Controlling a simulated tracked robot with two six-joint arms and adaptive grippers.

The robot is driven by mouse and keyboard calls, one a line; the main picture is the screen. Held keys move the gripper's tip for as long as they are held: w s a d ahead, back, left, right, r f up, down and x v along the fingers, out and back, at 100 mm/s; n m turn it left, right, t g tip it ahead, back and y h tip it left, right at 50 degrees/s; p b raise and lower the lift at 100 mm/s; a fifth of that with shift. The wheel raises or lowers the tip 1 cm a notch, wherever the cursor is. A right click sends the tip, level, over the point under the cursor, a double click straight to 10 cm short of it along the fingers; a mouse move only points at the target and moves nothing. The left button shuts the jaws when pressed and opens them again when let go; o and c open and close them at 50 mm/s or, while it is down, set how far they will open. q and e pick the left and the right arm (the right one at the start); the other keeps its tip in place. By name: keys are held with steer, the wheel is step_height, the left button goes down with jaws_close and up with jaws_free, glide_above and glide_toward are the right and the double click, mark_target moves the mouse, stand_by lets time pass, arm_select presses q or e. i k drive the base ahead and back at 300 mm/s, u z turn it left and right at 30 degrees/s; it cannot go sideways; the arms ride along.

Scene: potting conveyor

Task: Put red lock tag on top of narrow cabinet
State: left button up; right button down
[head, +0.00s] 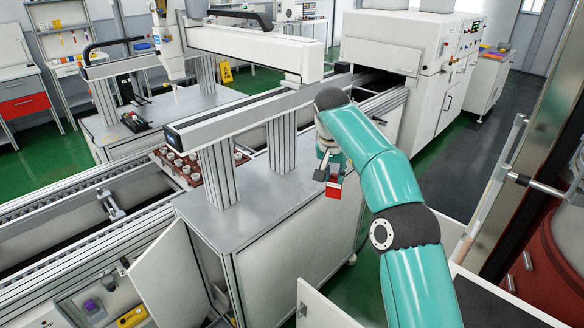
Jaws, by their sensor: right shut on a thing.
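The red lock tag (334,191) is a small red piece with a pale mark near its top. My right gripper (328,176) is shut on it and it hangs below the fingers. In the picture, gripper and tag are in front of the right part of a white cabinet with a grey metal top (262,208). I cannot tell whether this is the narrow cabinet, nor how high the tag is above that top. My left gripper is not in view.
Ribbed posts (281,143) and a beam (240,115) rise from the grey top. A conveyor (80,225) with a brown tray of white cups (186,177) runs at left. Open white doors (168,275) stand low in front. A large white machine (400,55) is behind.

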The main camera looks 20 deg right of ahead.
mark_target(288, 189)
steer(key=u, duration=0.05)
steer(key=i, duration=1.1)
steer(key=z, duration=0.05)
